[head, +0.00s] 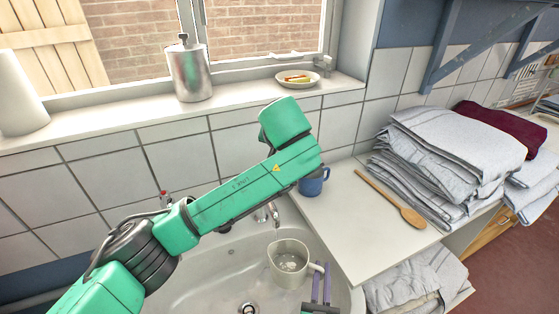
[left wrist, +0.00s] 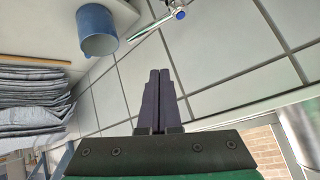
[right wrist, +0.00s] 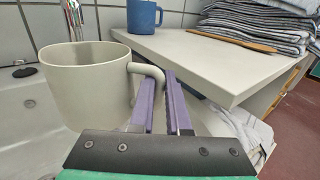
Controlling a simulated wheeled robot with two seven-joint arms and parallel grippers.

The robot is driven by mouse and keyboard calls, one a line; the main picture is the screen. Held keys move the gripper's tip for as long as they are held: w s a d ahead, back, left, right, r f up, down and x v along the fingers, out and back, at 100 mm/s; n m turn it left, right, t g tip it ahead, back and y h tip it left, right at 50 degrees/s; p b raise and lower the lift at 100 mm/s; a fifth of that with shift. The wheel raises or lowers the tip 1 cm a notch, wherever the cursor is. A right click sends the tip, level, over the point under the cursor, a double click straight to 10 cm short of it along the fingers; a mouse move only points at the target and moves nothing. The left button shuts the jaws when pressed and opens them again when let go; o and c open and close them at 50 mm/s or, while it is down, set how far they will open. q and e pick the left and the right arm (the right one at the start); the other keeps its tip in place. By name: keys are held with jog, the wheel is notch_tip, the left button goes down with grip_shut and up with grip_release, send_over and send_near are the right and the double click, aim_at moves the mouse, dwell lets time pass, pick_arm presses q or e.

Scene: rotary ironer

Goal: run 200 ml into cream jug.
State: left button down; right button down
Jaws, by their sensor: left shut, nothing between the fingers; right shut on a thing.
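The cream jug (head: 284,272) is held upright over the sink (head: 190,290), below the tap spout (head: 274,214). A pale, shiny patch shows inside it; I cannot read a level. My right gripper (head: 321,284) is shut on the jug's handle, as the right wrist view shows with the jug (right wrist: 85,88) left of the purple fingers (right wrist: 167,80). My left gripper (left wrist: 160,76) is shut and empty in the left wrist view, near the wall tiles, apart from the blue-tipped tap lever (left wrist: 180,14). In the head view my left arm hides it. A red-marked tap (head: 164,198) stands further left.
A blue mug (head: 314,184) stands on the white counter (head: 350,228) right of the sink. A wooden spoon (head: 392,198) and stacked folded towels (head: 440,155) lie beyond it. A metal canister (head: 189,72) and a bowl (head: 297,78) stand on the windowsill.

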pick_arm(q)
jog(key=shift+w+d+f+n+g, duration=0.15)
jog(key=shift+w+f+n, duration=0.4)
jog(key=shift+f, duration=0.55)
jog(key=shift+w+f+n+g, duration=0.1)
jog(key=shift+w+f+n, duration=0.3)
jog(key=shift+f+n, duration=0.55)
jog(key=shift+w+d+f+n+g, duration=0.15)
jog(key=shift+w+f+n, duration=0.3)
jog(key=shift+f, duration=0.85)
jog(key=shift+f+m, duration=0.1)
jog(key=shift+m, duration=0.15)
